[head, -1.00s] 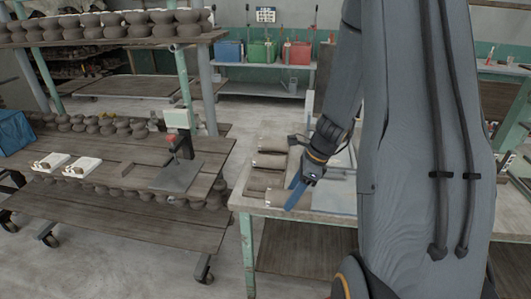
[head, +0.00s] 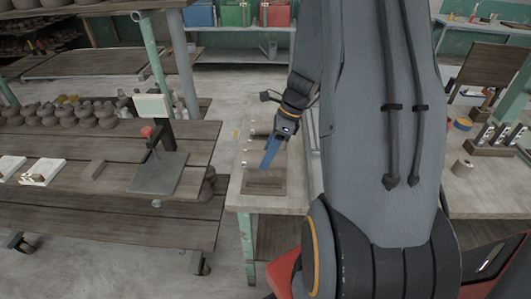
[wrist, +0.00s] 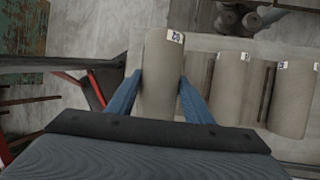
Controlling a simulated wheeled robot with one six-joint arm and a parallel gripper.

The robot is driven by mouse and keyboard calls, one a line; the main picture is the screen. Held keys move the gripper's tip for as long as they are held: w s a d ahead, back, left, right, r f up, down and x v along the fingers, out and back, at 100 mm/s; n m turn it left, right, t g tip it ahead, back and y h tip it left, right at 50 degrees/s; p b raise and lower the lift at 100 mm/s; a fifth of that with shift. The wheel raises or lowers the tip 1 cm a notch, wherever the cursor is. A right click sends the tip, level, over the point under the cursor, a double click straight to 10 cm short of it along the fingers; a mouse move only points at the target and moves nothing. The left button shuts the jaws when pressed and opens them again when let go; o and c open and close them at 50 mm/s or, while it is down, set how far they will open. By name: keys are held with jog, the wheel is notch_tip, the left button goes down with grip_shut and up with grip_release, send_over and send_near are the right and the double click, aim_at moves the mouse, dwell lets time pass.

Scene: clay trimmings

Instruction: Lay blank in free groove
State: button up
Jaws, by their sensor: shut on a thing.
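My gripper (wrist: 160,77) is shut on a grey-brown clay blank (wrist: 158,98) with a small printed label at its far end. The blue fingers are on either side of it in the wrist view. Two more labelled blanks (wrist: 228,92) (wrist: 289,105) lie in a row to its right, apart from it, with dark narrow gaps near them. In the head view my gripper (head: 266,163) points down over a brown piece (head: 265,187) on the pale table. The held blank is not clear there, and I cannot tell the free groove or whether the held blank touches its support.
The pale bench (head: 240,198) runs under my gripper. To its left, a wooden cart (head: 80,215) carries a scale-like stand (head: 158,172) and white blocks (head: 42,172). A second table at right holds a metal-and-wood rack (head: 492,140). Open floor shows between cart and bench.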

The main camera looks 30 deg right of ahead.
jog(key=shift+f+b, duration=2.05)
jog(key=shift+f, duration=0.45)
jog(key=shift+s+f, duration=0.25)
jog(key=shift+f, duration=0.35)
jog(key=o, duration=1.6)
jog(key=shift+d+r+p, duration=0.2)
jog(key=shift+r+p, duration=0.25)
jog(key=shift+r, duration=0.15)
jog(key=p+v, duration=0.5)
jog(key=v, duration=0.2)
jog(key=shift+a+r+p, duration=0.1)
jog(key=shift+r+p, duration=0.1)
jog(key=shift+p, duration=0.2)
